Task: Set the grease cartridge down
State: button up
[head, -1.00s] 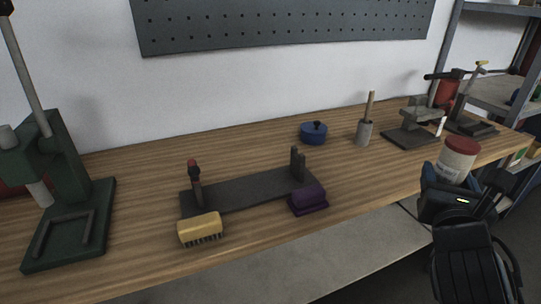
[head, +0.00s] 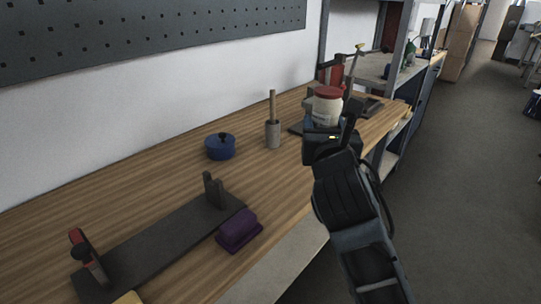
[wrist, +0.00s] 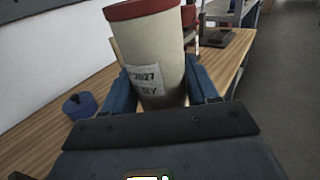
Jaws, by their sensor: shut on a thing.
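The grease cartridge (head: 328,106) is a cream cylinder with a red cap. It looks about upright in the head view. In the wrist view the cartridge (wrist: 158,55) fills the upper middle, with a white label reading 2027 on its front. My gripper (head: 324,127) is shut on its lower part, with one blue finger on each side in the wrist view (wrist: 162,88). The cartridge shows in front of the bench's far right part in the head view. Its base is hidden by my gripper, so I cannot tell its height above the wood.
The wooden bench (head: 165,172) carries a blue lidded pot (head: 220,148), a grey holder with a wooden handle (head: 273,132), a purple block (head: 239,229) and a dark fixture (head: 150,250). Dark tools stand behind the cartridge. Bare wood lies between the pot and the front edge.

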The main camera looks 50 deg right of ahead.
jog(key=shift+w+a+f+b, duration=0.2)
jog(key=shift+w+f+b, duration=0.25)
jog(key=shift+w+f, duration=1.1)
jog(key=shift+w+a+f+b, duration=0.2)
jog(key=shift+w+f+b, duration=0.3)
jog(key=shift+w+f, duration=1.05)
jog(key=shift+w+a+f+b, duration=0.2)
jog(key=shift+w+f+b, duration=0.25)
jog(key=shift+w+f, duration=1.1)
jog(key=shift+s+f, duration=0.15)
jog(key=o, duration=1.3)
jog(key=shift+f, duration=0.1)
jog(key=shift+r, duration=0.2)
